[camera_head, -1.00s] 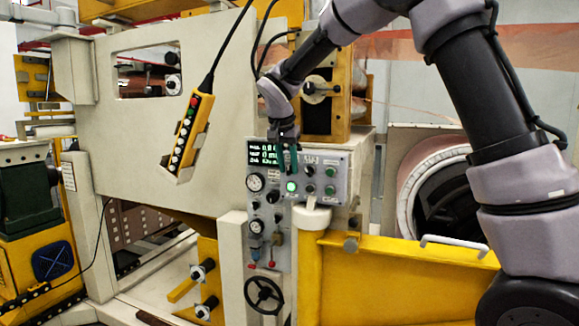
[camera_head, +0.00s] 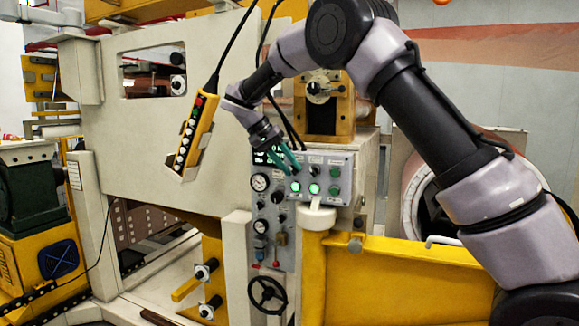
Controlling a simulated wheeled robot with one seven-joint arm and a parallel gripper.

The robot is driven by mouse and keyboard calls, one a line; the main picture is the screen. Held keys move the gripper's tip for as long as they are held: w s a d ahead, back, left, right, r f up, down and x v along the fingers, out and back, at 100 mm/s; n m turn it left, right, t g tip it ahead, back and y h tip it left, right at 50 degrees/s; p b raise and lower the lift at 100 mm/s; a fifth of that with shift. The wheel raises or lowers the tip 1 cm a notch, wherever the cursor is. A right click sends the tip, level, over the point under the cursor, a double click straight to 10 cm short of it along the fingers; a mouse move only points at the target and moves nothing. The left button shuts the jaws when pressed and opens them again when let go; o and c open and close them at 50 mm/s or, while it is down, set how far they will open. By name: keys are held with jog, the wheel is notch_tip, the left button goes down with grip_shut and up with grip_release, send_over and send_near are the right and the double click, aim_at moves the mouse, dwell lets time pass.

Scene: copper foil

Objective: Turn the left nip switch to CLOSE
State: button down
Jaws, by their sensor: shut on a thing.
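The grey switch panel (camera_head: 345,161) stands at the centre of the head view, with small dark knobs in its top row and round lamps or buttons below. My gripper (camera_head: 295,168) reaches the panel's upper left from the upper left, its teal fingers tilted down to the right. The fingers are shut on the left knob of the top row, which they mostly hide. Its pointing direction and the labels are too small to read. The left green lamp (camera_head: 295,187) and the middle green lamp (camera_head: 314,188) below are lit.
A yellow pendant (camera_head: 194,135) hangs on a cable left of my wrist. A gauge column (camera_head: 272,225) with a black handwheel (camera_head: 267,293) stands below the panel. A yellow beam (camera_head: 410,270) runs to the right. Black cables hang close behind my gripper.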

jog(key=shift+f, duration=0.1)
jog(key=c, duration=0.9)
grip_release()
jog(key=shift+c, duration=0.2)
jog(key=v, duration=1.1)
jog(key=shift+f, duration=0.1)
